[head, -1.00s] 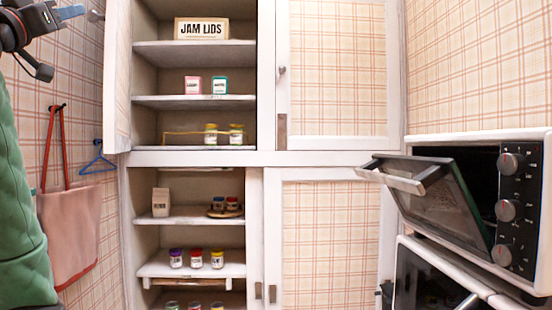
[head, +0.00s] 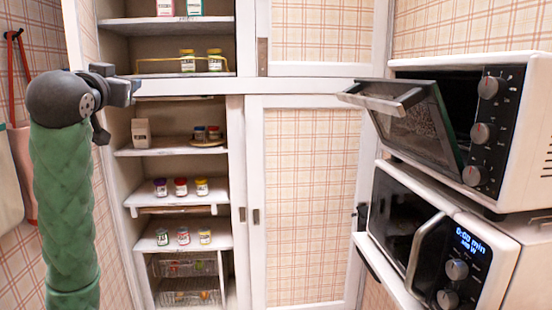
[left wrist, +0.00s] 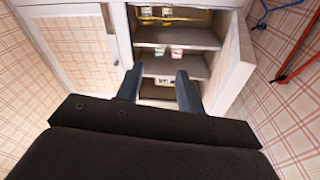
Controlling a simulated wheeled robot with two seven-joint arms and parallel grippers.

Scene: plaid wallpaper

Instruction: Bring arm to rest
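My left arm, in a green sleeve, stands upright at the left of the head view. Its dark gripper (head: 125,88) is at the top, in front of the cupboard's left side. In the left wrist view the two fingers of the gripper (left wrist: 160,88) are spread apart with nothing between them, and the cupboard shelves show beyond them. My right gripper is in neither view.
An open cupboard (head: 180,87) holds jars and small boxes on its shelves. At right a toaster oven (head: 520,125) has its door (head: 410,115) partly open, above a microwave (head: 485,260). A pink apron (head: 22,170) hangs at far left.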

